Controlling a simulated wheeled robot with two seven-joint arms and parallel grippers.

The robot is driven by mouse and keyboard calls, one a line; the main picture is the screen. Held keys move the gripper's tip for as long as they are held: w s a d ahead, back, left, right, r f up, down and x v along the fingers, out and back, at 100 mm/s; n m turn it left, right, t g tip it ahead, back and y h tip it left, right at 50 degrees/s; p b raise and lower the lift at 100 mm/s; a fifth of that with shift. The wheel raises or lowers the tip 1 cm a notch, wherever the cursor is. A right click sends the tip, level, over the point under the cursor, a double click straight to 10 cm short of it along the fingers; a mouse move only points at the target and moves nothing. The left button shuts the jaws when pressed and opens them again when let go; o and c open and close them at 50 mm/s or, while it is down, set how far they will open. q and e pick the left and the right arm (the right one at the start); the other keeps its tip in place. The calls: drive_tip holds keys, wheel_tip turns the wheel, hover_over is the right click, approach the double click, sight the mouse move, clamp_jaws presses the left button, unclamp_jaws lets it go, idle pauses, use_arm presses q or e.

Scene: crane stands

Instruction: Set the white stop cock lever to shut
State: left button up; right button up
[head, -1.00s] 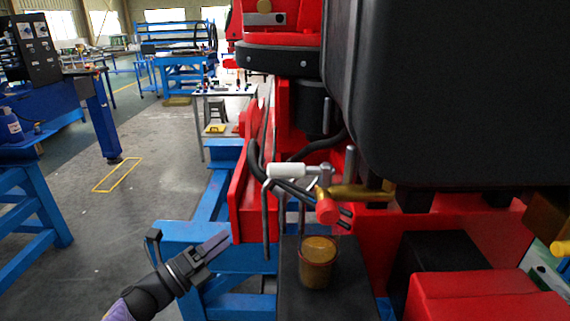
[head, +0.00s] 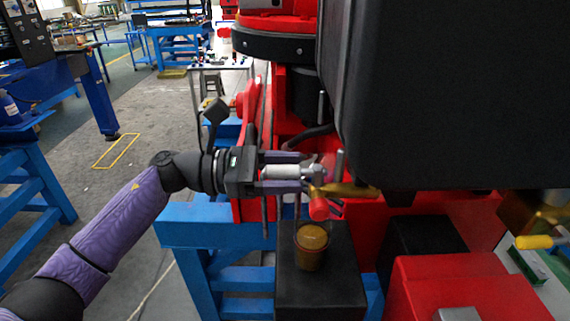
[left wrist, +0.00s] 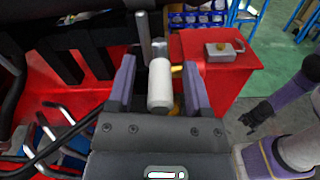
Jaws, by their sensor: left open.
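The white stop cock lever (head: 281,172) lies roughly level in the head view, beside the brass valve body (head: 347,190). My left gripper (head: 303,172) is open around it, one finger above and one below. In the left wrist view the white lever (left wrist: 159,84) stands between the two purple fingers of the left gripper (left wrist: 159,82), with gaps visible on both sides. A red handle (head: 319,208) hangs below the brass body. My right gripper (left wrist: 256,116) shows at the right of the left wrist view, away from the lever; its fingers are too small to read.
A brown cup (head: 311,250) stands on a black block (head: 318,290) below the valve. A large black housing (head: 440,90) closes off the right. A red box (head: 470,285) is at the lower right. Blue frame beams (head: 205,233) run under my left arm.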

use_arm(q)
clamp_jaws()
idle(1.3)
